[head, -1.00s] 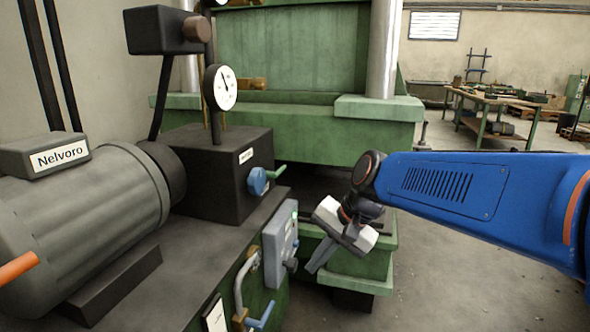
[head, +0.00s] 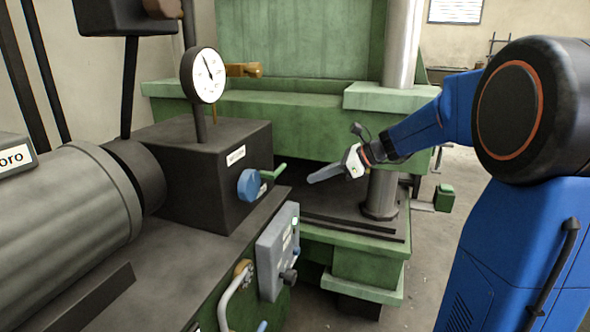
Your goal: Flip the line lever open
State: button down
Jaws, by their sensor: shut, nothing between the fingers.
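A green lever handle (head: 275,171) sticks out to the right beside a round blue knob (head: 250,185) on the face of the black block (head: 215,180). A blue handle tip (head: 262,326) shows at the bottom edge by a bent pipe, mostly cut off. I cannot read a label that says which one is the line lever. My gripper (head: 314,178) is shut and empty. It points left in the picture, to the right of the green handle, with a visible gap between them.
A grey control box (head: 278,252) with a dark knob is mounted below the block, beside the bent pipe (head: 232,298). A pressure gauge (head: 204,75) stands above the block. The green press (head: 300,120) with its steel column is behind my gripper.

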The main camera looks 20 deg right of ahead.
jog(key=shift+w+d+r+m, duration=0.15)
jog(key=shift+w+d+m, duration=0.15)
jog(key=shift+w+d, duration=0.35)
jog(key=shift+w+a, duration=0.1)
jog(key=x, duration=0.9)
jog(key=shift+w+a, duration=0.15)
jog(key=shift+w+a+r, duration=0.15)
jog(key=shift+a+r, duration=0.05)
jog(key=shift+r, duration=0.4)
jog(key=shift+w+a+r, duration=0.15)
jog(key=shift+r, duration=0.45)
jog(key=shift+w+a+r, duration=0.15)
jog(key=shift+a+r, duration=0.05)
jog(key=shift+r, duration=0.35)
